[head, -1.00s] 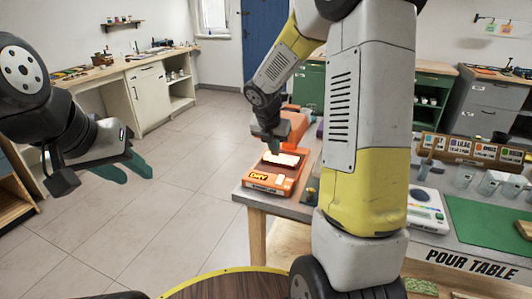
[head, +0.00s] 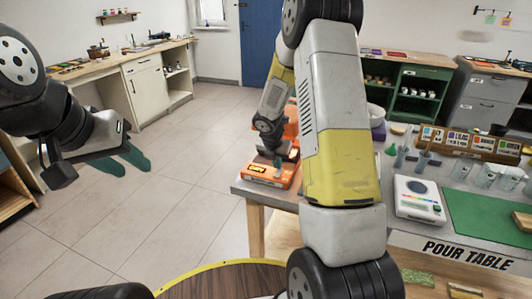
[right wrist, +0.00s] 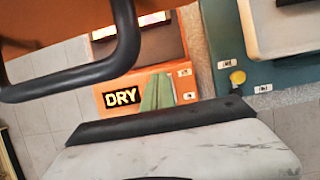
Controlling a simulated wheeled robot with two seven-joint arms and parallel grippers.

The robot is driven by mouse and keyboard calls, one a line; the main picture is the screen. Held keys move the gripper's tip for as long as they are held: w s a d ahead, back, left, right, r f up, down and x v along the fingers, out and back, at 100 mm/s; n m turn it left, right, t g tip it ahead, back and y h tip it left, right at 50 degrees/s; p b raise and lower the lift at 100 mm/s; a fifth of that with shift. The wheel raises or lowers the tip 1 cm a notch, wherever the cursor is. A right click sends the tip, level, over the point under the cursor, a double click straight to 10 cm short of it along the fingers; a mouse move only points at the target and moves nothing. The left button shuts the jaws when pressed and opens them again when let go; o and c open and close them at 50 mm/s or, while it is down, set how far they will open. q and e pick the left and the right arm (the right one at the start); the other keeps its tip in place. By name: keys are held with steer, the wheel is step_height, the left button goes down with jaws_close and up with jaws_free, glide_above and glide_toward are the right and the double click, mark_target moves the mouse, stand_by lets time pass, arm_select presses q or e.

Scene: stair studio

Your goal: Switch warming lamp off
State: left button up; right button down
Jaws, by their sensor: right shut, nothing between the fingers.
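The warming lamp is an orange unit with a "DRY" label (head: 257,169) on its front base, at the near left corner of the pour table. In the right wrist view its orange front (right wrist: 190,82) shows, with a bright strip (right wrist: 152,19) above it. My right gripper (head: 278,163) is shut and empty, its green fingertips (right wrist: 157,92) against or just before the front, right of the label. I cannot tell contact. No switch is clearly visible; the fingers may cover it. My left gripper (head: 128,162) is open and empty over the floor at left.
The pour table (head: 405,240) holds a white scale (head: 418,200), a green mat (head: 490,215) and several clear cups to the right. My right arm hides part of the tabletop. A yellow round knob (right wrist: 237,77) is right of the lamp. Floor left of the table is clear.

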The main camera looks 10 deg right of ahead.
steer(key=shift+w+d+f, duration=0.15)
steer(key=shift+w+f, duration=0.05)
steer(key=shift+f, duration=0.1)
steer(key=shift+s, duration=0.1)
steer(key=shift+s+a+r, duration=0.2)
steer(key=shift+s+a, duration=0.3)
steer(key=shift+s, duration=0.1)
